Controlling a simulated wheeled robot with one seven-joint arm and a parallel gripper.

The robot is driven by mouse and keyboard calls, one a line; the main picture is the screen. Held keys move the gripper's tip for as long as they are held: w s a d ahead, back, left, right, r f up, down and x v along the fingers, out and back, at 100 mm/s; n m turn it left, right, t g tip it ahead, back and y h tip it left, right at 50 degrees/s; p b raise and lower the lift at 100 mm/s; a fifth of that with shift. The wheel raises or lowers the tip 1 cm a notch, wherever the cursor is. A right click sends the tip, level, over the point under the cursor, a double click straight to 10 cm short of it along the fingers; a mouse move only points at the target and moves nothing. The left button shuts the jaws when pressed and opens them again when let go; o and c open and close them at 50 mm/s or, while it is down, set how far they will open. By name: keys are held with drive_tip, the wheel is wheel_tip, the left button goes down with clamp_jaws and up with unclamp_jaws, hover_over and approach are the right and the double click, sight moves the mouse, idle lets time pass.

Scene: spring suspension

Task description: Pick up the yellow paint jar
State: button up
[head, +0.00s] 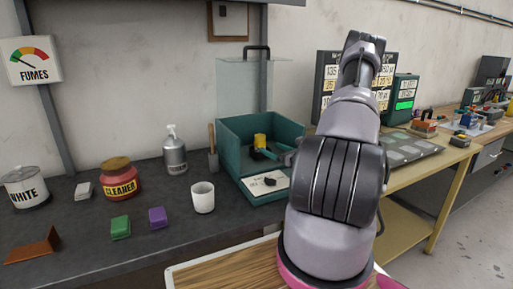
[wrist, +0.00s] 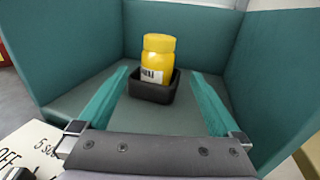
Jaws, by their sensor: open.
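The yellow paint jar (wrist: 158,58) stands upright in a small black holder (wrist: 152,92) inside a teal open-front box (wrist: 75,50). Part of its label shows; its lower part is hidden by the holder. In the head view the jar (head: 260,141) is small, inside the box (head: 232,150). My gripper (wrist: 159,74) is open and empty. Its two teal fingers point into the box, one to each side of the jar and holder in the wrist view, apart from them. How far the fingertips are from the jar is hard to tell.
A white panel (head: 257,187) with a dark knob is at the box's front. Left of the box are a white cup (head: 203,197), a spray bottle (head: 175,152), a red cleaner jar (head: 120,181) and a white paint can (head: 24,187). The box walls enclose the jar's sides and back.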

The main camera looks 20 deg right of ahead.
sight(256, 142)
drive_tip(key=x, duration=1)
drive_tip(key=shift+w+a+f, duration=0.15)
drive_tip(key=shift+a, duration=0.05)
clamp_jaws()
